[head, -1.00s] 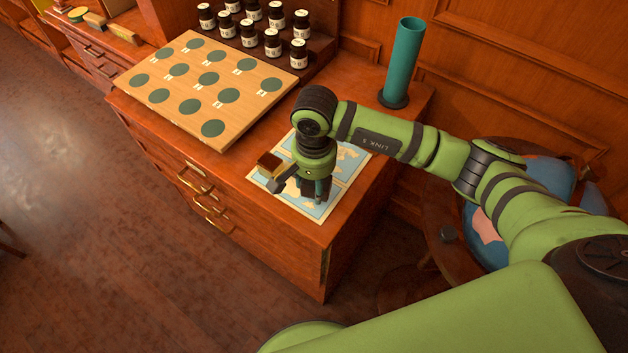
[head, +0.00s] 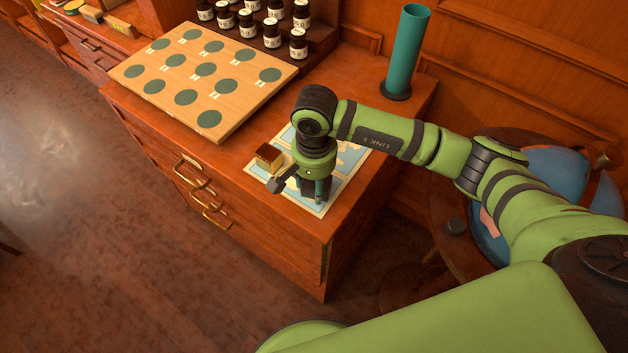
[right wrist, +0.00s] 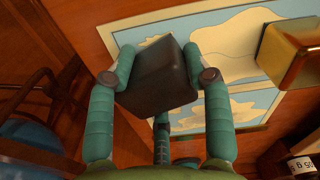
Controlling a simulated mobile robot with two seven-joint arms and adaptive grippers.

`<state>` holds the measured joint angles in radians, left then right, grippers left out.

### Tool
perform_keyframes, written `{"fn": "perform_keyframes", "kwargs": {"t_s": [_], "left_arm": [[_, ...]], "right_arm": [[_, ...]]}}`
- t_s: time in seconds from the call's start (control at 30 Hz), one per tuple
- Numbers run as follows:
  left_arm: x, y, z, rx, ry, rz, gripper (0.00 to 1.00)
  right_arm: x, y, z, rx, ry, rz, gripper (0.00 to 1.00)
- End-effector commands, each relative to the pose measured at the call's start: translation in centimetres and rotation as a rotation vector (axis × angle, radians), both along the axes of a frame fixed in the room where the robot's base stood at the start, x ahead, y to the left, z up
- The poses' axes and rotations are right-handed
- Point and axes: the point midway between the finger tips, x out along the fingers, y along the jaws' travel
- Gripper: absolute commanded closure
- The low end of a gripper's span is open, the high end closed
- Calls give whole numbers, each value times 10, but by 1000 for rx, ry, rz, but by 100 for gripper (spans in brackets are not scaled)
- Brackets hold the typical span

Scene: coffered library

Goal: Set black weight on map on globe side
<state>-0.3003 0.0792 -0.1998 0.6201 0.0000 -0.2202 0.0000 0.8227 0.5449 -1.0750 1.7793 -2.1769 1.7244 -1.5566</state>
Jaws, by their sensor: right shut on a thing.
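The map (head: 346,160) lies on the cabinet top near its right end, partly hidden by my right arm. My right gripper (head: 318,196) points down over the map's near part. I cannot tell whether the weight touches the map (right wrist: 232,48). A brass weight with a brown top (head: 268,157) sits at the map's left edge; it also shows in the right wrist view (right wrist: 290,58). The blue globe (head: 548,170) stands right of the cabinet, partly behind my arm. My left gripper is out of view.
A board with dark green discs (head: 160,95) lies on the cabinet top (head: 250,165), left of the map. Dark bottles (head: 272,33) stand behind it. A tall teal cylinder (head: 405,50) stands at the back right. The floor at left is clear.

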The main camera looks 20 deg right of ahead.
Motion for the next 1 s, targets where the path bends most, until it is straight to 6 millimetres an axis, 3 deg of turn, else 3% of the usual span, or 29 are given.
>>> {"fn": "perform_keyframes", "kwargs": {"t_s": [1.0], "left_arm": [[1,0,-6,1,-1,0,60]], "right_arm": [[1,0,-2,1,-3,0,100]]}}
